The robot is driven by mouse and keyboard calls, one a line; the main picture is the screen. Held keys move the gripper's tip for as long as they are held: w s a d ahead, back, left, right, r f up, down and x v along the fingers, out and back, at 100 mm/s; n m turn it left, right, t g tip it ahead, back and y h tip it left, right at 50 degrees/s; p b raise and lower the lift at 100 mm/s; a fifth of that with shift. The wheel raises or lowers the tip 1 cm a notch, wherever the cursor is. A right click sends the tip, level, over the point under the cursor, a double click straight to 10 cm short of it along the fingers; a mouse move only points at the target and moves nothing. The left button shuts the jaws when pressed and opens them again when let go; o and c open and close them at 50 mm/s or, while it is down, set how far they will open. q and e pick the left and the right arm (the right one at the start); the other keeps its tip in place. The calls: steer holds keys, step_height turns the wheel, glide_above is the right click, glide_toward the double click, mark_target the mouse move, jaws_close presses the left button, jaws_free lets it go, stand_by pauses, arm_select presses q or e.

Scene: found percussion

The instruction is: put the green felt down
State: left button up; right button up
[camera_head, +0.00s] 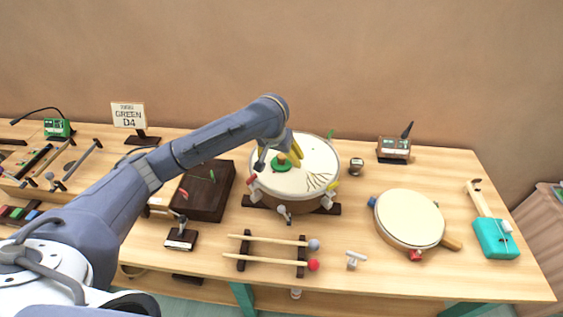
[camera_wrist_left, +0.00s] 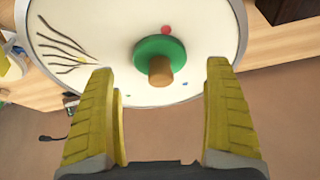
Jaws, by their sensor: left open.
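The green felt (camera_head: 281,163) is a green disc with a wooden knob on top. It rests on the pale skin of the large drum (camera_head: 300,181), left of the middle. In the left wrist view the green felt (camera_wrist_left: 160,58) lies just beyond my left gripper (camera_wrist_left: 163,110), roughly centred between the yellow fingers. My left gripper (camera_head: 288,158) is open, holds nothing, and is over the drum beside the felt. A red dot shows on the skin by the felt in the wrist view. My right gripper is not in view.
A sign (camera_head: 129,115) reading GREEN D4 stands at the back left. Two mallets (camera_head: 270,240) lie on a rack in front of the drum. A frame drum (camera_head: 409,219) and a teal instrument (camera_head: 495,238) lie to the right. A dark box (camera_head: 203,190) is left of the drum.

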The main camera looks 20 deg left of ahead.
arm_select(q)
steer(key=shift+x, duration=1.4)
steer(key=c, duration=1.4)
steer(key=shift+c, duration=0.2)
steer(key=shift+r, duration=0.1)
